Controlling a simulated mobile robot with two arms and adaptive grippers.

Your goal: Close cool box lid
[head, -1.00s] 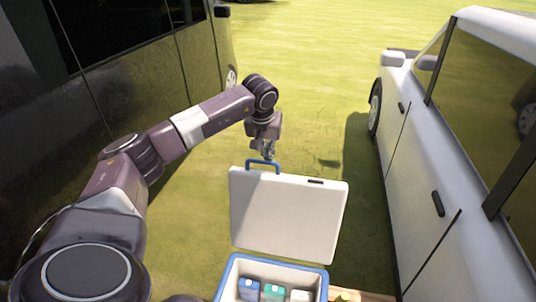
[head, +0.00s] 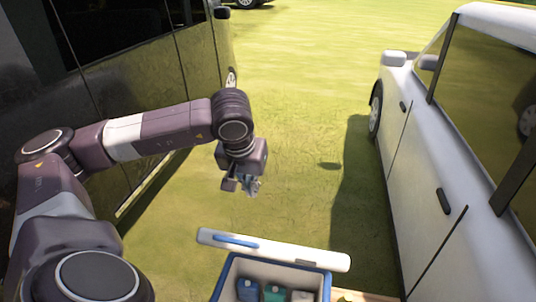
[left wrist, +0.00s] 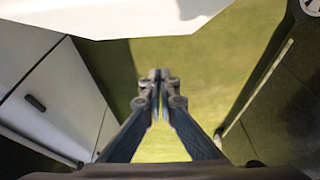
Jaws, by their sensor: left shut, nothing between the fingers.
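The cool box (head: 222,277) is at the bottom middle of the head view, a white box with a blue rim. Its top is uncovered in the part that shows, and its lower part is cut off by the frame. The white lid (head: 300,256) stands up from the far side, seen nearly edge-on, with its blue handle (head: 235,241) facing me. My left gripper (head: 251,190) is shut and empty, beyond and above the lid, apart from it in the picture. In the left wrist view its fingers (left wrist: 157,80) meet, and a white panel, likely the lid (left wrist: 120,12), fills the top. My right gripper is not in view.
Blue, teal and white items (head: 273,292) lie inside the box. A white car (head: 430,160) stands on the right and a dark vehicle (head: 130,90) on the left. The grass (head: 310,120) between them is open. A wooden surface (head: 360,297) shows beside the box.

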